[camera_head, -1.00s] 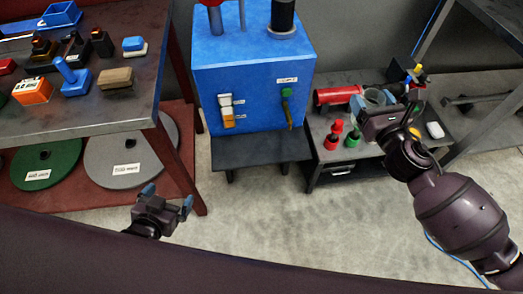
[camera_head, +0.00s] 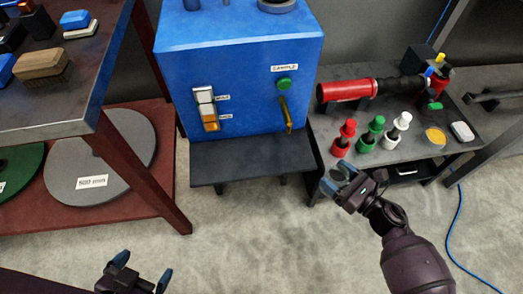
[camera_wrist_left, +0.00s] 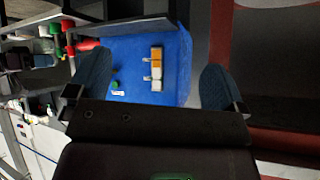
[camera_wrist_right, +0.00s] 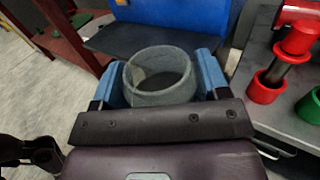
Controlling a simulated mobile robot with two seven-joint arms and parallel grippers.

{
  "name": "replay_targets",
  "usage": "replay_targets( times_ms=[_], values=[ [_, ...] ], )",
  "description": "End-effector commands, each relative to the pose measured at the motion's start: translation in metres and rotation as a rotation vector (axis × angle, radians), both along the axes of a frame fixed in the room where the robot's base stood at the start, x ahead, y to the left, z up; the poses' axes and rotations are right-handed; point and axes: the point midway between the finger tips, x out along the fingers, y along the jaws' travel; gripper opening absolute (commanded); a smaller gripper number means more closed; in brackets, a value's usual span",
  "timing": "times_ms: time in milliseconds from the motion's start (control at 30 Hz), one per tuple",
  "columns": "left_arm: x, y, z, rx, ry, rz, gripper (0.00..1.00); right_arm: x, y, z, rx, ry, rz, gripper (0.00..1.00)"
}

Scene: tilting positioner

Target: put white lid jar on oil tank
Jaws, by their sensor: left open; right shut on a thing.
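My right gripper (camera_head: 336,177) is shut on a grey, see-through, open-topped jar (camera_wrist_right: 160,78), held in front of the right-hand side table. No lid shows on this jar, and I cannot tell if it is the white lid jar. The blue box (camera_head: 240,90), which looks like the oil tank, has switches, a green knob and a brass tap under a SAMPLE label. It stands behind a low black shelf (camera_head: 250,158), up and left of the held jar. My left gripper (camera_head: 143,268) is open and empty at the bottom left; the tank shows between its fingers in the left wrist view.
The side table (camera_head: 385,152) holds a red cylinder (camera_head: 347,90), red, green and white small items (camera_head: 399,130), a yellow disc (camera_head: 435,136) and a white block (camera_head: 462,131). A workbench (camera_head: 70,110) stands at left. The black shelf top is bare.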

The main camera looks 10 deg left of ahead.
Motion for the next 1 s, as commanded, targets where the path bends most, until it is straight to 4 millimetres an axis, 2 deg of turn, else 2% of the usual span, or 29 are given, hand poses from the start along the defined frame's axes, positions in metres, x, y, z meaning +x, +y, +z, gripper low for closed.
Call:
replay_targets(
  times_ms=[700, 833, 1000],
  values=[
    [0.003, -0.003, -0.003, 0.017, -0.011, -0.024, 0.97, 0.092, 0.117, 0.0, 0.003, -0.001, 0.003, 0.43],
    [0.003, -0.003, -0.005, 0.021, -0.01, -0.027, 0.97, 0.103, 0.131, 0.0, 0.001, -0.001, 0.002, 0.43],
    [0.004, -0.003, -0.004, 0.024, -0.014, -0.03, 0.97, 0.109, 0.139, 0.0, 0.001, -0.002, 0.002, 0.43]
  ],
)
